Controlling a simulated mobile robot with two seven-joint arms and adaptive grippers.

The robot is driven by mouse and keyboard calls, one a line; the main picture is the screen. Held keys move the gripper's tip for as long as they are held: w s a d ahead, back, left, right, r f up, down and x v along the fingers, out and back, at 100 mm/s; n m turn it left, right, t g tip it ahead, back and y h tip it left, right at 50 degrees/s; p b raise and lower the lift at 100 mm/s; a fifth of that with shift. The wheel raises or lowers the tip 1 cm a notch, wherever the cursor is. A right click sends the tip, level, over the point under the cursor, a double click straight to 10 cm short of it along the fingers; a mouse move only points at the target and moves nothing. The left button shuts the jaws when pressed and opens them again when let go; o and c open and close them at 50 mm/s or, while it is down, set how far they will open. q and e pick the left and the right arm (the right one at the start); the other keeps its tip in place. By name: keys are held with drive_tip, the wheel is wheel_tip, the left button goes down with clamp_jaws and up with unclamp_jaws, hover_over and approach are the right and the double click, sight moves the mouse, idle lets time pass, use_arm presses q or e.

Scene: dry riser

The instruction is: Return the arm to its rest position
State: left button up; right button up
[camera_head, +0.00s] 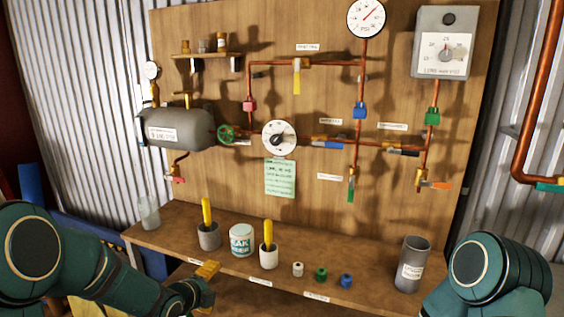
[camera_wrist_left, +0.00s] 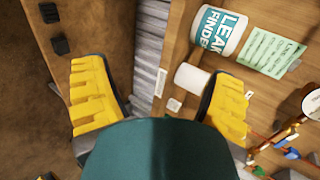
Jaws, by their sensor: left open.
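My left arm comes in from the left in the head view. Its gripper (camera_head: 206,287) is in front of the shelf's front edge, low in the picture, with its yellow-padded fingers apart. In the left wrist view the gripper (camera_wrist_left: 160,98) is open, with nothing held between its yellow pads. The leak finder tub (camera_head: 241,240) stands on the shelf beyond the gripper; it also shows in the left wrist view (camera_wrist_left: 215,32). My right arm (camera_head: 490,272) shows at the lower right, its gripper out of view.
The wooden shelf (camera_head: 375,268) carries two cups with yellow-handled tools (camera_head: 208,235) (camera_head: 268,256), small fittings (camera_head: 321,274), a clear glass (camera_head: 149,212) and a grey canister (camera_head: 411,265). Behind it a board (camera_head: 220,85) holds copper pipes, valves, a tank (camera_head: 180,128) and gauges (camera_head: 366,18).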

use_arm(q)
drive_tip(key=s+d+f+n+g, duration=0.3)
drive_tip(key=s+f+n, duration=0.3)
drive_tip(key=s+n, duration=0.2)
drive_tip(key=s+d+f+n+g, duration=0.2)
drive_tip(key=s+f+n+g, duration=0.1)
drive_tip(key=s+f+n, duration=0.4)
drive_tip(key=s+d+f+n+g, duration=0.3)
drive_tip(key=s+f+n, duration=0.4)
drive_tip(key=s, duration=0.5)
drive_tip(key=shift+d+f+n, duration=0.15)
drive_tip(key=shift+d+n, duration=0.15)
drive_tip(key=shift+n, duration=0.6)
